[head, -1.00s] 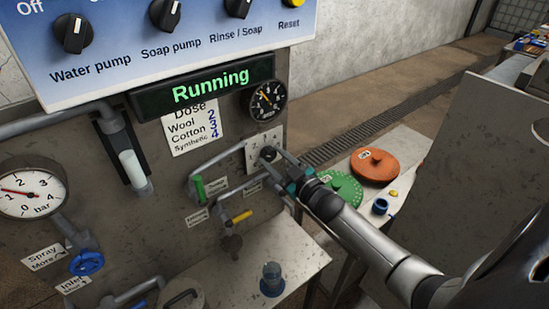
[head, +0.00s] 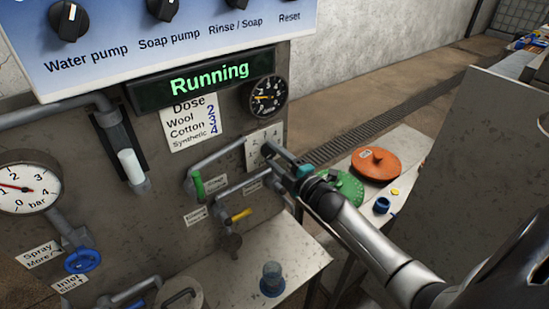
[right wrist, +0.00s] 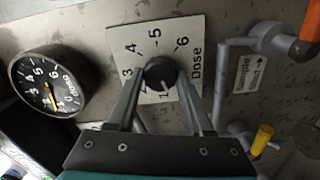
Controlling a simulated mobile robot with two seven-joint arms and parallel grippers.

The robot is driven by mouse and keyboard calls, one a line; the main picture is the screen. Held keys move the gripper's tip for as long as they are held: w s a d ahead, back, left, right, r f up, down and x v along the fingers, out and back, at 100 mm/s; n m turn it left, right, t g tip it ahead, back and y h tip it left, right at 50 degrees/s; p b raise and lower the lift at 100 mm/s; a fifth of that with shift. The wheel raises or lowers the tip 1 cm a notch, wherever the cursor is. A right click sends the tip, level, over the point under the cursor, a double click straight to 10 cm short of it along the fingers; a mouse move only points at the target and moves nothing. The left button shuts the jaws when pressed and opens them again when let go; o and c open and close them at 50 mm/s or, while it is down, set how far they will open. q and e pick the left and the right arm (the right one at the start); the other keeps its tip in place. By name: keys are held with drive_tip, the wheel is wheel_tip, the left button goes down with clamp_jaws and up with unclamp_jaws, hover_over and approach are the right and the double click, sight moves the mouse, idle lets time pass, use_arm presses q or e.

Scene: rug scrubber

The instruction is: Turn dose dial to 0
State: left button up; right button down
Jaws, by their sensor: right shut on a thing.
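The dose dial is a black round knob (right wrist: 160,73) on a white plate (right wrist: 183,38) marked "Dose" with numbers, in the right wrist view. My right gripper (right wrist: 158,84) has a finger on each side of the knob and is shut on it. The knob's pointer is too small to read surely. In the head view my right gripper (head: 272,151) reaches the white plate (head: 253,153) from the lower right and largely hides the knob. A round black dose gauge (right wrist: 50,82) has an orange needle; in the head view the gauge (head: 267,97) needle points left. My left gripper is out of view.
A green-handled valve (head: 197,184) and a yellow-handled valve (head: 241,215) sit on pipes below the dial. A lit "Running" display (head: 208,79) is above. Green (head: 346,186) and orange (head: 375,164) round items lie on a table at right.

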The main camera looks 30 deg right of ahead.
drive_tip(key=n+b, duration=0.1)
drive_tip(key=n, duration=0.3)
drive_tip(key=shift+n, duration=0.3)
idle(0.5)
drive_tip(key=shift+c, duration=1.5)
unclamp_jaws()
drive_tip(key=s+d+b, duration=0.1)
drive_tip(key=s, duration=1.4)
drive_tip(key=shift+s+d, duration=0.1)
